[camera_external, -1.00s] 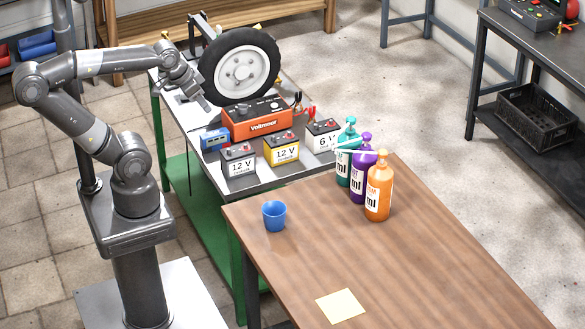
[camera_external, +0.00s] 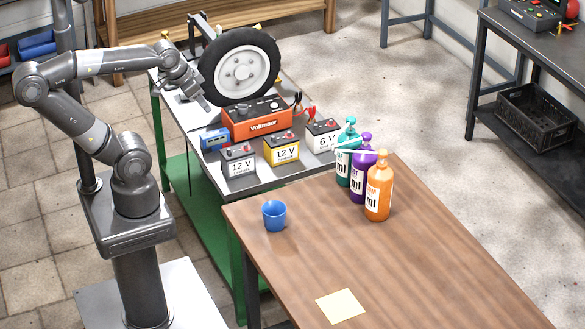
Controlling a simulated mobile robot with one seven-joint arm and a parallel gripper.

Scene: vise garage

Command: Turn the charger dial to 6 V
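The orange charger (camera_external: 258,122) marked "Voltmeer" stands on the grey-topped green bench, in front of the wheel. Its dark top panel (camera_external: 257,107) carries small knobs; the dial's setting is too small to read. My gripper (camera_external: 206,106) points down just left of the charger, near its upper left corner and apart from the dial. Its fingers are too small to tell open from shut. I see nothing held in it.
A wheel (camera_external: 240,74) stands close behind the charger. A blue device (camera_external: 214,139) and batteries marked 12 V (camera_external: 239,162), 12 V (camera_external: 281,149) and 6 V (camera_external: 323,135) stand in front. Red and black clamps (camera_external: 309,113) lie at right. The wooden table (camera_external: 400,260) holds pump bottles (camera_external: 378,192) and a blue cup (camera_external: 274,215).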

